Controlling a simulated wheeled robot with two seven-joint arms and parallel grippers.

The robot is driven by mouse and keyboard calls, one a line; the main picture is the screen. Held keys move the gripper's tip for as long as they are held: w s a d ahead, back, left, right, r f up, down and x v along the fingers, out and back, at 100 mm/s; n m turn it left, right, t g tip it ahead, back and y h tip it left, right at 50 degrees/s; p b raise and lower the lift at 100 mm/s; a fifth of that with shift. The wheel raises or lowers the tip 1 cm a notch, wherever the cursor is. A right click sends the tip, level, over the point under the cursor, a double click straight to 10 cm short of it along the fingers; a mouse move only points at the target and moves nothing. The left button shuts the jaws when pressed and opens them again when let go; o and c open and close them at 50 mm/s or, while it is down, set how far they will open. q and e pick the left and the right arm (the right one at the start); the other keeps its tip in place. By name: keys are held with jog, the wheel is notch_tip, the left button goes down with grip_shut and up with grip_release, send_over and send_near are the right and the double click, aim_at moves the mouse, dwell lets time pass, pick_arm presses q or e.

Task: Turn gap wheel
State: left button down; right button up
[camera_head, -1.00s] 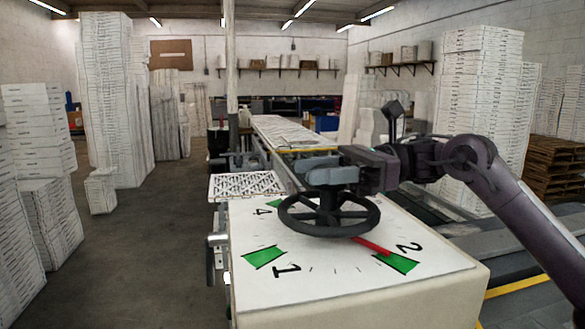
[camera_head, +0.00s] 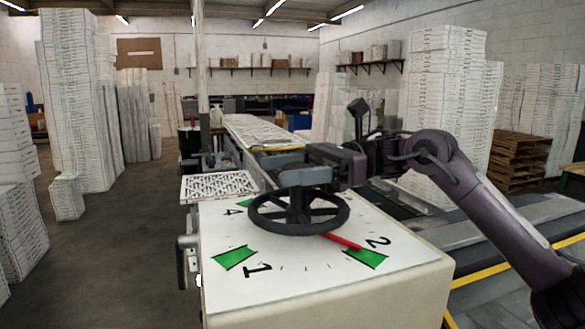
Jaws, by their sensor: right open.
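The gap wheel (camera_head: 258,222) is a dark spoked handwheel on top of a cream machine housing (camera_head: 330,304). A white dial plate (camera_head: 300,275) lies under it, with green marks and the numbers 1, 2 and 4 visible. A red pointer (camera_head: 343,242) reaches from under the wheel to the green mark by 2. My right gripper (camera_head: 300,180) is at the wheel's hub, its jaws open and over the hub top. I cannot tell whether it touches the hub. My left gripper is out of view.
A filter with a white grid (camera_head: 220,187) lies behind the housing, and a conveyor (camera_head: 262,130) runs back from there. Tall stacks of white boxes (camera_head: 75,100) stand at left and right (camera_head: 445,100). Open floor (camera_head: 110,240) lies left of the machine.

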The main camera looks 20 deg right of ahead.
send_over(332, 198)
jog(key=shift+w+d+b, duration=0.1)
jog(key=shift+b, duration=0.35)
dwell(0.4)
